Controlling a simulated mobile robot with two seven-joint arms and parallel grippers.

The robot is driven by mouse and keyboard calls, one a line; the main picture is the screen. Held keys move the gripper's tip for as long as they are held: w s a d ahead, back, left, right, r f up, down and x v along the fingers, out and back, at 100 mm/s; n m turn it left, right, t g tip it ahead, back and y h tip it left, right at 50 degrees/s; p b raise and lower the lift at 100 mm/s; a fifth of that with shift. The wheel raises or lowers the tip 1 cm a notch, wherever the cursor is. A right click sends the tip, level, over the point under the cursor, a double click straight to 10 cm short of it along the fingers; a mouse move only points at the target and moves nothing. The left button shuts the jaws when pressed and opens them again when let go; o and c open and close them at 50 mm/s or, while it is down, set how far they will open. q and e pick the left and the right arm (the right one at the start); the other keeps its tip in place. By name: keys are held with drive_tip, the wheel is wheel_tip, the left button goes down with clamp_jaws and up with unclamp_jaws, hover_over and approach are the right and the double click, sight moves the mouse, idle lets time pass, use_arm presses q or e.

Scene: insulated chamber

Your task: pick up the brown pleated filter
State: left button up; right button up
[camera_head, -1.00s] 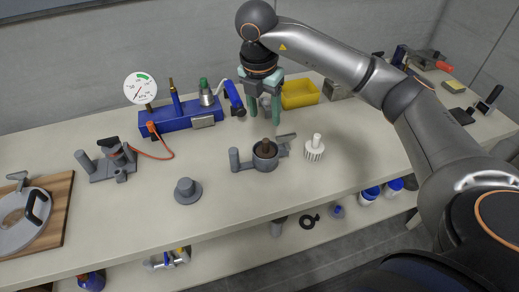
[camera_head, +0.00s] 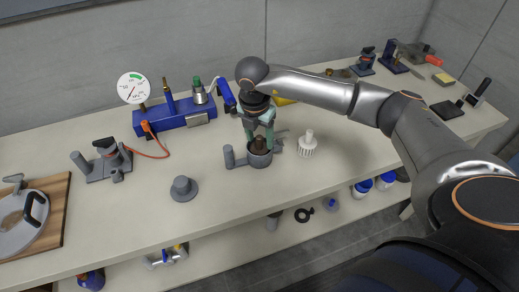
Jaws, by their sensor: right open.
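The brown pleated filter (camera_head: 259,143) stands in a round grey cup holder (camera_head: 258,161) near the middle of the bench. Only its brown upper part shows above the rim. The right gripper is open and holds nothing. Whether the fingers touch the filter cannot be told. My left gripper is not in view.
A white ribbed part (camera_head: 307,146) stands close right of the holder. A grey flanged cap (camera_head: 184,189) lies to the left. A blue base with a gauge (camera_head: 175,119) stands behind. The bench front (camera_head: 230,200) is clear.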

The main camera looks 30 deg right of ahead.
drive_tip(key=shift+f, duration=0.2)
drive_tip(key=shift+s, duration=0.1)
clamp_jaws()
idle(1.0)
